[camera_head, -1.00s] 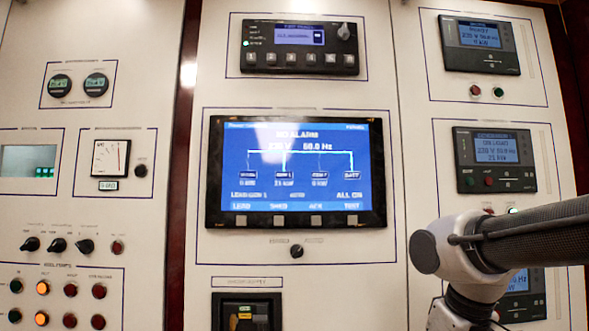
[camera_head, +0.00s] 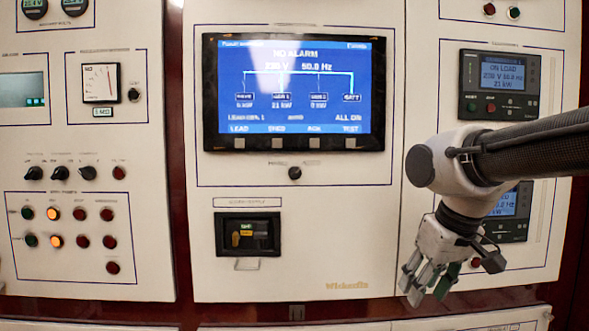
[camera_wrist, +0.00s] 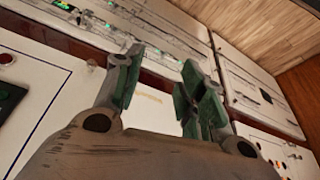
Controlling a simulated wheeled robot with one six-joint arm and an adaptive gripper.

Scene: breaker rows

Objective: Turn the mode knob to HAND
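A small black knob (camera_head: 294,173) sits on the middle panel, centred below the large blue screen (camera_head: 294,92). The labels over it are too blurred to read, so I cannot confirm HAND or which way it points. Three more black knobs (camera_head: 60,173) stand in a row on the left panel, their labels also unreadable. My gripper (camera_head: 422,290) hangs at the lower right, fingers down, well right of and below the knob under the screen. In the wrist view my gripper (camera_wrist: 163,62) has its green-padded fingers apart with nothing between them. No knob is clear in that view.
A black breaker unit (camera_head: 247,234) is set in the middle panel below the knob. Red, green and orange round lamps or buttons (camera_head: 81,215) fill the lower left panel. Meter units (camera_head: 499,84) are on the right panel, partly behind my arm. The area before the middle panel is clear.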

